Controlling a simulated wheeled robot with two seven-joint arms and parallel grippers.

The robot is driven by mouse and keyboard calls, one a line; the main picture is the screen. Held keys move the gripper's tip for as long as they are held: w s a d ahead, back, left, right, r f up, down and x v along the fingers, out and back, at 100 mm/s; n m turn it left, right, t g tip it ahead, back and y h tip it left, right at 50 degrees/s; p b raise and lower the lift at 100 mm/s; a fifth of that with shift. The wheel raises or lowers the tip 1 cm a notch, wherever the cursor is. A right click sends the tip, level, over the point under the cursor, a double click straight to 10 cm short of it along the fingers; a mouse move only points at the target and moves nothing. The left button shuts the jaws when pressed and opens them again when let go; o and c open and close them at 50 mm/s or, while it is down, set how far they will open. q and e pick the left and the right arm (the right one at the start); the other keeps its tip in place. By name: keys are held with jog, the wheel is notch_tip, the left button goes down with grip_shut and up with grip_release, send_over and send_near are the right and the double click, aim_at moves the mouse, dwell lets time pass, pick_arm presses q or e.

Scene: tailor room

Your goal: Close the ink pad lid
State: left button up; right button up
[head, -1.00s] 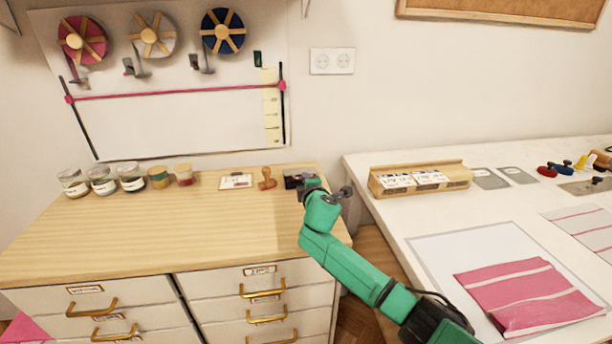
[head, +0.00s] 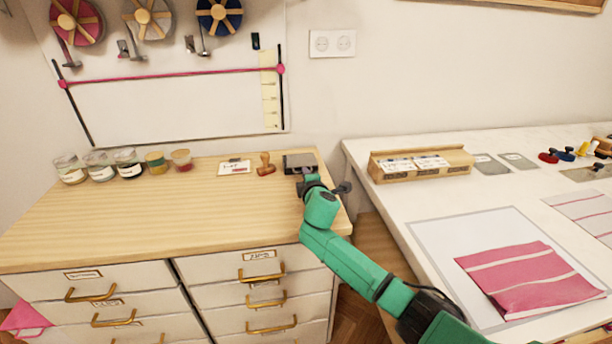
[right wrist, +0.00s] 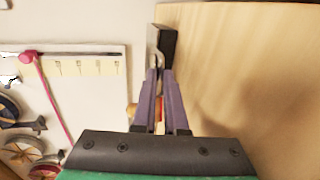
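The ink pad (head: 300,162) is a small dark grey box at the back right of the wooden dresser top. Its upper face looks flat and grey in the head view, but I cannot tell whether the lid is fully down. My right gripper (head: 311,178) is at its front edge. In the right wrist view the two purple fingers (right wrist: 161,76) are close together with a narrow gap, their tips at the near end of the dark ink pad (right wrist: 168,40). Whether they touch or pinch it is unclear. My left gripper is out of view.
Several jars (head: 128,163) line the back left. The front of the dresser top (head: 150,225) is clear. A white table (head: 400,215) stands to the right.

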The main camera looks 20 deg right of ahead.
jog(key=o, duration=0.4)
jog(key=shift+f, duration=0.35)
jog(key=shift+r, duration=0.1)
